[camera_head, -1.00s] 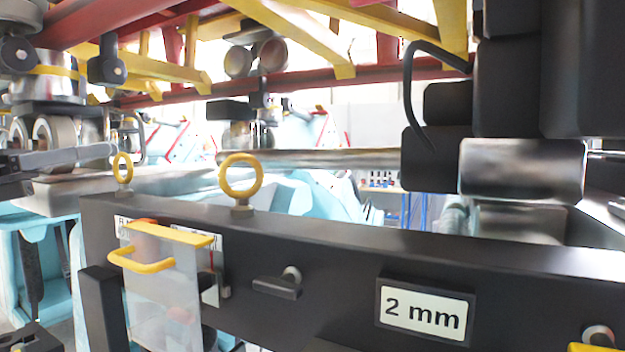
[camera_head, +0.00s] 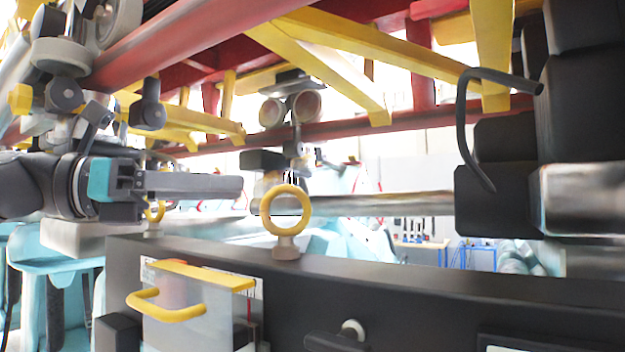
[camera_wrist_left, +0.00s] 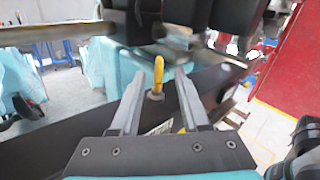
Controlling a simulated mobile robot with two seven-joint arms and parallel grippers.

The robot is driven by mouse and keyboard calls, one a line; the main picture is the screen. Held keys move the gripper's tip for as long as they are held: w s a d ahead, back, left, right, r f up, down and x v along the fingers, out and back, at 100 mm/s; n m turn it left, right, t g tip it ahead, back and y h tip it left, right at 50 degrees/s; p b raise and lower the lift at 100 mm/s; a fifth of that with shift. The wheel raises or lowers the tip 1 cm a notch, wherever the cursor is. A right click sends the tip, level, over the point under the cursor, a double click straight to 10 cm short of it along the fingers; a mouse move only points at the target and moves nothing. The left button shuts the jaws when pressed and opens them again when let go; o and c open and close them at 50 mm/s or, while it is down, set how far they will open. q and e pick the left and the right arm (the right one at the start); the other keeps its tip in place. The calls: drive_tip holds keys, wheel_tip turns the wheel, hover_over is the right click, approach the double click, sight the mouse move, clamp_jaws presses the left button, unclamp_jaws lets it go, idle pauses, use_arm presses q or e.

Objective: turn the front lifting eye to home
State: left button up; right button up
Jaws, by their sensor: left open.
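A yellow ring-shaped lifting eye (camera_head: 287,210) stands upright on a pale collar on top of the dark beam (camera_head: 420,285). Its ring faces the head camera nearly flat on. A second, smaller yellow eye (camera_head: 154,212) is farther left, partly hidden behind my left arm. My left gripper (camera_head: 240,188) comes in from the left with its fingers pointing right, just short of the nearer ring. In the left wrist view the fingers (camera_wrist_left: 157,92) are spread, with a yellow eye (camera_wrist_left: 158,72) seen edge-on between and beyond them. No contact shows. My right gripper is out of view.
A clear panel (camera_head: 190,325) with a yellow handle (camera_head: 168,307) hangs on the beam's front, left of a dark latch (camera_head: 335,342). Red and yellow framework (camera_head: 320,60) runs overhead. A dark block with a curved cable (camera_head: 475,130) stands at the right.

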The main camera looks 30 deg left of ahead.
sight(291, 186)
use_arm(q)
drive_tip(key=p+x, duration=0.5)
drive_tip(key=x, duration=0.3)
drive_tip(key=shift+w+d+r, duration=0.1)
drive_tip(key=shift+w+d, duration=0.1)
drive_tip(key=shift+w, duration=0.05)
drive_tip(key=shift+p+x, duration=1.1)
drive_tip(key=shift+x, duration=0.05)
clamp_jaws()
